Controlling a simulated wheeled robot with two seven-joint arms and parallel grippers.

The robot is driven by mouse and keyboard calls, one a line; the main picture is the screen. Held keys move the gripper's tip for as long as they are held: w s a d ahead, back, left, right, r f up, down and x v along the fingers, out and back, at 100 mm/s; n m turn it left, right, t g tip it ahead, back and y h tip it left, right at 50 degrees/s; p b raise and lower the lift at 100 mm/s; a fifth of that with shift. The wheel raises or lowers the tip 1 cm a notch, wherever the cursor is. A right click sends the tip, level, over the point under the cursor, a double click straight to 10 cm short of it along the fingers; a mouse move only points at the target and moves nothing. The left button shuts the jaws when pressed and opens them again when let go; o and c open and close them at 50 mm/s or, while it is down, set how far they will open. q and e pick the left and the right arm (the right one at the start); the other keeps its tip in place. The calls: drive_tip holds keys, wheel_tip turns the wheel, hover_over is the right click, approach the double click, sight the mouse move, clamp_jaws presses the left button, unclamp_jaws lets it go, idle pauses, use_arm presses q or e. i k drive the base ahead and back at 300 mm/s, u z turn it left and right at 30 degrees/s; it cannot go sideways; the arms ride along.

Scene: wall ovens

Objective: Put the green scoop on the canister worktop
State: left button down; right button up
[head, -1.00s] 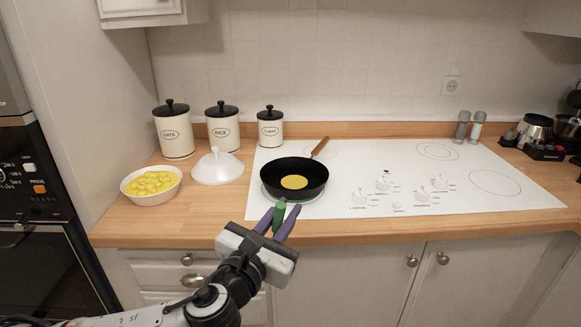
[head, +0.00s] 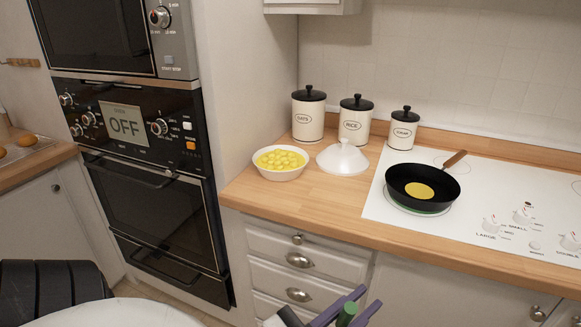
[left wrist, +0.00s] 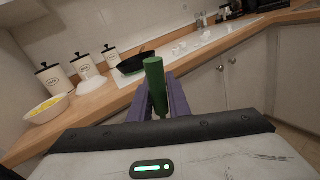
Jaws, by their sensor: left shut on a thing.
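My left gripper (head: 330,312) shows at the bottom of the head view, in front of the drawers. Its purple fingers are shut on the green scoop (head: 347,313), of which a green cylindrical part shows. In the left wrist view the scoop (left wrist: 154,84) stands up between the fingers (left wrist: 160,100), and the rest of it is hidden. The canister worktop (head: 325,200) is the wooden counter with three white, black-lidded canisters at its back: oats (head: 308,118), rice (head: 354,124) and a smaller third one (head: 402,131). My right gripper is not in view.
A bowl of yellow pieces (head: 281,174) and a white lid (head: 342,160) stand on the worktop. A black pan (head: 408,182) with yellow content sits on the white hob (head: 465,215). Bare wood lies along the front. A wall oven (head: 150,200) stands left.

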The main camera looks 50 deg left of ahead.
sight(321, 206)
drive_tip(key=u, duration=0.75)
drive_tip(key=i, duration=0.3)
drive_tip(key=u, duration=0.05)
